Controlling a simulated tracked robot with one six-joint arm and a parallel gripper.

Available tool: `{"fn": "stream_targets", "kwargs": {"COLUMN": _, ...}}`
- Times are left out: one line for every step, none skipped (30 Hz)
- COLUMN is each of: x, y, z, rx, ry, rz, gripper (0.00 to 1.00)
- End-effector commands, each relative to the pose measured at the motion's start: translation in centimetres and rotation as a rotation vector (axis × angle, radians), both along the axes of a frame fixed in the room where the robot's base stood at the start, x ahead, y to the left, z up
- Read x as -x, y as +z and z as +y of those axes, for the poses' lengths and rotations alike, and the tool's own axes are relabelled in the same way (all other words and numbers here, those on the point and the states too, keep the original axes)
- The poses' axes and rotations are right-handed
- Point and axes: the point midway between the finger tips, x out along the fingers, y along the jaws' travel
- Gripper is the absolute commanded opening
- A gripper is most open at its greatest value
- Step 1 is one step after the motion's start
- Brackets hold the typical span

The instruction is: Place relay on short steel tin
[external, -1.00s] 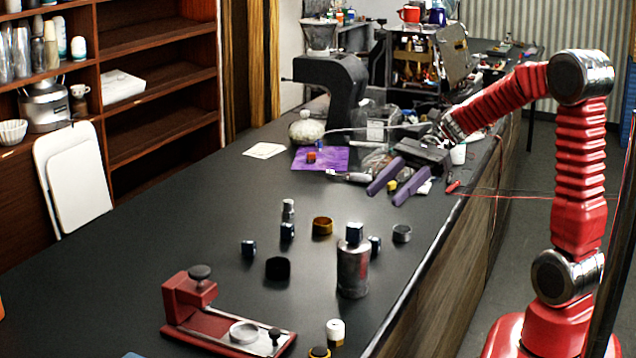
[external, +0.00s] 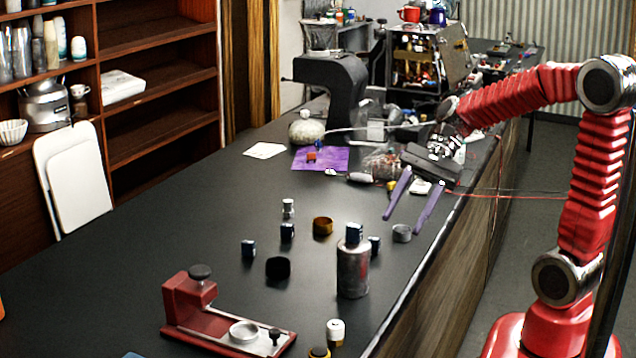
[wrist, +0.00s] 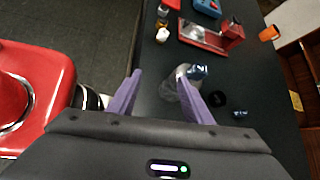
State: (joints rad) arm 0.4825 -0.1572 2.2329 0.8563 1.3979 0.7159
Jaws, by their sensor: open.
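Several small dark blue relay blocks show in the external view. One relay (external: 354,232) sits on top of the tall grey steel tin (external: 353,272). Others stand on the bench: a left relay (external: 248,248), a middle relay (external: 287,231) and a right relay (external: 375,243) partly behind the tall tin.
A brass ring-like tin (external: 322,226) and a black round tin (external: 278,268) stand among the relays. A red press stand (external: 205,310) is at the front left. A purple mat (external: 322,159) lies farther back. The bench's left side is clear.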

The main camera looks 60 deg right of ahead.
Motion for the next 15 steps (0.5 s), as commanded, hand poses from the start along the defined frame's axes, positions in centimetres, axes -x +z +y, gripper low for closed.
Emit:
{"fn": "stream_targets", "kwargs": {"x": 1.1, "y": -0.3, "z": 0.7, "rx": 0.076, "ry": 0.066, "rz": -0.045, "gripper": 0.46}}
{"fn": "stream_targets", "kwargs": {"x": 1.7, "y": -0.7, "z": 0.9, "rx": 0.120, "ry": 0.105, "rz": -0.069, "gripper": 0.46}}
{"fn": "stream_targets", "kwargs": {"x": 2.4, "y": -1.1, "z": 1.0, "rx": 0.181, "ry": 0.157, "rz": -0.105, "gripper": 0.46}}
{"fn": "stream_targets", "kwargs": {"x": 2.9, "y": -1.4, "z": 1.1, "rx": 0.225, "ry": 0.196, "rz": -0.130, "gripper": 0.46}}
{"fn": "stream_targets", "kwargs": {"x": 3.5, "y": -1.6, "z": 1.2, "rx": 0.269, "ry": 0.238, "rz": -0.157, "gripper": 0.46}}
{"fn": "stream_targets", "kwargs": {"x": 4.1, "y": -1.9, "z": 1.2, "rx": 0.327, "ry": 0.291, "rz": -0.195, "gripper": 0.46}}
{"fn": "stream_targets", "kwargs": {"x": 4.5, "y": -2.1, "z": 1.1, "rx": 0.370, "ry": 0.332, "rz": -0.222, "gripper": 0.46}}
{"fn": "stream_targets", "kwargs": {"x": 5.0, "y": -2.3, "z": 1.1, "rx": 0.414, "ry": 0.374, "rz": -0.251, "gripper": 0.46}}
{"fn": "stream_targets", "kwargs": {"x": 5.5, "y": -2.5, "z": 1.0, "rx": 0.470, "ry": 0.430, "rz": -0.291, "gripper": 0.46}}
{"fn": "stream_targets", "kwargs": {"x": 5.8, "y": -2.6, "z": 0.8, "rx": 0.513, "ry": 0.472, "rz": -0.319, "gripper": 0.46}}
{"fn": "stream_targets", "kwargs": {"x": 6.2, "y": -2.7, "z": 0.7, "rx": 0.555, "ry": 0.514, "rz": -0.348, "gripper": 0.46}}
{"fn": "stream_targets", "kwargs": {"x": 6.5, "y": -2.8, "z": 0.5, "rx": 0.612, "ry": 0.572, "rz": -0.388, "gripper": 0.46}}
{"fn": "stream_targets", "kwargs": {"x": 6.8, "y": -2.9, "z": 0.3, "rx": 0.652, "ry": 0.615, "rz": -0.417, "gripper": 0.46}}
{"fn": "stream_targets", "kwargs": {"x": 7.1, "y": -2.9, "z": 0.1, "rx": 0.695, "ry": 0.658, "rz": -0.448, "gripper": 0.46}}
{"fn": "stream_targets", "kwargs": {"x": 7.3, "y": -2.9, "z": -0.2, "rx": 0.750, "ry": 0.716, "rz": -0.489, "gripper": 0.46}}
